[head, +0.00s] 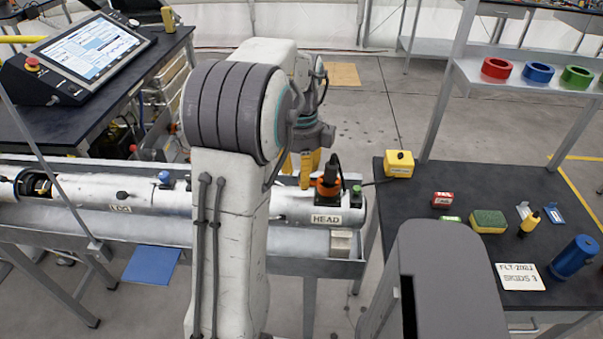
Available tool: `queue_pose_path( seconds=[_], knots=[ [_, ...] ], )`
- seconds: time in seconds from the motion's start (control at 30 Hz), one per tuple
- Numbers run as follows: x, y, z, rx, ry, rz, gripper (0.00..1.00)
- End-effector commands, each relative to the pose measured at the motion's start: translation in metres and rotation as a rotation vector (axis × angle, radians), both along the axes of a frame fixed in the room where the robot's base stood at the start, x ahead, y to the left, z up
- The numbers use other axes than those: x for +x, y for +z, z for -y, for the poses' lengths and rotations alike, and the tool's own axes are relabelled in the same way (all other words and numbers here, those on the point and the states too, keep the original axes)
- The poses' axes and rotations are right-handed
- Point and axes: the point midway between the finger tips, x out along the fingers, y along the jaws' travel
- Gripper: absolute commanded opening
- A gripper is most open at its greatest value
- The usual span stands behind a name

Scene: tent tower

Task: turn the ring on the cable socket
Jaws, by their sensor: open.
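The cable socket (328,172) stands upright on top of the white tube, near the end labelled HEAD. It has a black upper part with a dark cable and an orange ring (328,188) around its lower part. My gripper (303,166) points downward with yellow fingertips, just left of the socket in the picture. It is open, with nothing seen between its fingers. My arm hides part of the tube and some of the gripper. I cannot tell the exact gap between fingers and ring.
The white tube (120,195) lies along a metal bench. A small green-topped fitting (357,191) stands right of the socket. A black side table (445,250) at right holds a yellow box (399,164), a sponge (488,221) and a blue cylinder (574,257).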

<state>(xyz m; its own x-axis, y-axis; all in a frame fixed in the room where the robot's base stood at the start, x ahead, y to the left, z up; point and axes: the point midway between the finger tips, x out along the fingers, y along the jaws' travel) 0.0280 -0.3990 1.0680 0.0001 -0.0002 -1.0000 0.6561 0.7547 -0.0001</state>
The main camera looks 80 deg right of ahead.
Motion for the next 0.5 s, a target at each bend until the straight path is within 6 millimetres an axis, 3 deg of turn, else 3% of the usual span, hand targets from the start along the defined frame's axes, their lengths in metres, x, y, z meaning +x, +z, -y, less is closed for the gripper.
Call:
queue_pose_path(
  seconds=[0.37, 0.4, 0.5],
  knots=[
    [0.0001, -0.0049, -0.0003, 0.000, 0.001, 0.000, 0.38],
    [0.0001, -0.0049, -0.0003, 0.000, 0.001, 0.000, 0.42],
    [0.0001, -0.0048, -0.0003, 0.000, 0.001, 0.000, 0.33]
  ],
)
